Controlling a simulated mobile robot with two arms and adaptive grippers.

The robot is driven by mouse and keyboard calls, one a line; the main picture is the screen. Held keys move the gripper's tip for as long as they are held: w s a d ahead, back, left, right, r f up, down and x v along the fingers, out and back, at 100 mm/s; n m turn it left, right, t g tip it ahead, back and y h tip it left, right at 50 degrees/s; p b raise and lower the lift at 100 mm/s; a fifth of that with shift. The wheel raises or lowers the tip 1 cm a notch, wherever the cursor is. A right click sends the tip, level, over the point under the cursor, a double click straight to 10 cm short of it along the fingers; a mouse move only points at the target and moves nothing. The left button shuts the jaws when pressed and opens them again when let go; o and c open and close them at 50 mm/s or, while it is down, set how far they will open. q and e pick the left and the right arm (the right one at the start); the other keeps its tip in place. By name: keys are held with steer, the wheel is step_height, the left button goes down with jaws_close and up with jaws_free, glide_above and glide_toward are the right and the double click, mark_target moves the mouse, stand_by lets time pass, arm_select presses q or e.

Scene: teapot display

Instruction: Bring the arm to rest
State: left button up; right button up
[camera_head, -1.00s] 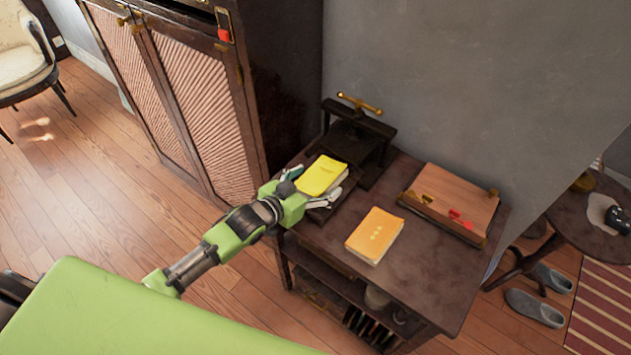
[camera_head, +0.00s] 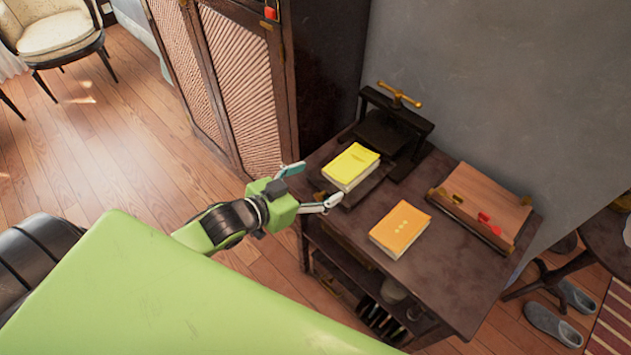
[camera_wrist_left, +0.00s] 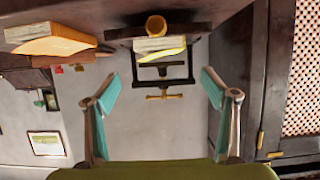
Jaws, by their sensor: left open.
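My left gripper (camera_head: 312,186) is open and empty in the head view, with its fingers spread just off the left edge of the dark wooden table (camera_head: 447,284). The yellow book (camera_head: 350,166) lies on the base of the black book press (camera_head: 395,130), a little beyond the fingertips and apart from them. In the left wrist view both fingers (camera_wrist_left: 160,90) stand wide apart, with the yellow book (camera_wrist_left: 160,46) and the press handle (camera_wrist_left: 164,97) seen between and beyond them. My right gripper is not in either view.
An orange book (camera_head: 400,229) lies on the table near its front. A wooden slanted board (camera_head: 484,205) stands at the right. A tall cabinet (camera_head: 240,85) is behind the gripper. Slippers (camera_head: 553,322) lie on the floor at right. Open floor (camera_head: 110,150) is at the left.

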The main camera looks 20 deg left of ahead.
arm_select(q)
steer(key=shift+s+f, duration=0.1)
stand_by(0.5)
steer(key=s+f+n+g+y, duration=0.1)
steer(key=s+f+g+y, duration=0.3)
steer(key=s, duration=0.7)
steer(key=s+f+n+g, duration=0.1)
steer(key=s+f+g, duration=0.3)
steer(key=s, duration=0.6)
steer(key=s+f+g, duration=0.3)
steer(key=f, duration=2.3)
steer(key=s+a+f, duration=0.2)
steer(key=s+f, duration=1.2)
steer(key=s, duration=0.2)
steer(key=shift+a+g+y, duration=0.3)
steer(key=shift+g, duration=0.1)
steer(key=shift+f, duration=0.1)
